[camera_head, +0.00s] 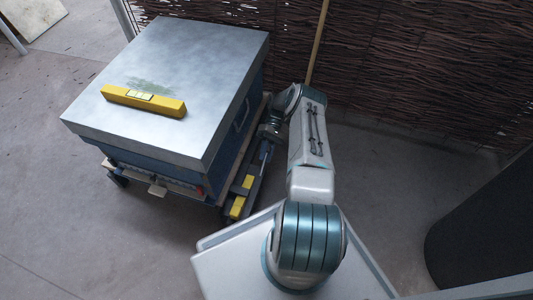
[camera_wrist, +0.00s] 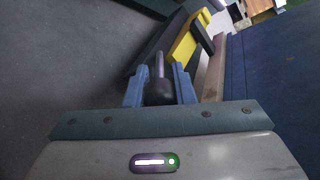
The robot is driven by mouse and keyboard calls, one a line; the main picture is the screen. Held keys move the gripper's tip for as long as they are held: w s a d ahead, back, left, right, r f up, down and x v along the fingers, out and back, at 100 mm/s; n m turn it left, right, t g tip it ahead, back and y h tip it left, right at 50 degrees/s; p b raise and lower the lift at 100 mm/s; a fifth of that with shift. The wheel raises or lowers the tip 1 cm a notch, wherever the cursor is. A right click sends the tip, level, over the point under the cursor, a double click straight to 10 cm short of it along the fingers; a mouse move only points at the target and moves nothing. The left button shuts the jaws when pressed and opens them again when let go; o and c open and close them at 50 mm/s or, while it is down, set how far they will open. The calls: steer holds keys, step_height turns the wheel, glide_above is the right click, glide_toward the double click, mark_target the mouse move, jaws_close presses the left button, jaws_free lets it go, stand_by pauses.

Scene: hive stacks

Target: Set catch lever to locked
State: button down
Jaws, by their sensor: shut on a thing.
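The catch lever (camera_wrist: 160,88) shows in the wrist view as a dark, rounded handle with a thin upper end. My gripper (camera_wrist: 158,72) has its two blue fingers on either side of this handle and is shut on it. A yellow part (camera_wrist: 186,42) with a dark piece across it lies just beyond the fingers. In the head view my arm reaches down at the right side of the hive (camera_head: 160,163), and the fingertips and lever are hard to make out there. Whether the lever stands at locked cannot be told.
A yellow spirit level (camera_head: 143,100) lies on the hive's grey metal lid (camera_head: 200,50). Yellow parts (camera_head: 242,190) sit low along the hive's right side. A woven fence (camera_head: 430,60) stands behind, and a dark round container (camera_head: 490,225) at right.

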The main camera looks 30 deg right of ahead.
steer(key=c, duration=1.2)
jaws_free()
steer(key=shift+f, duration=0.1)
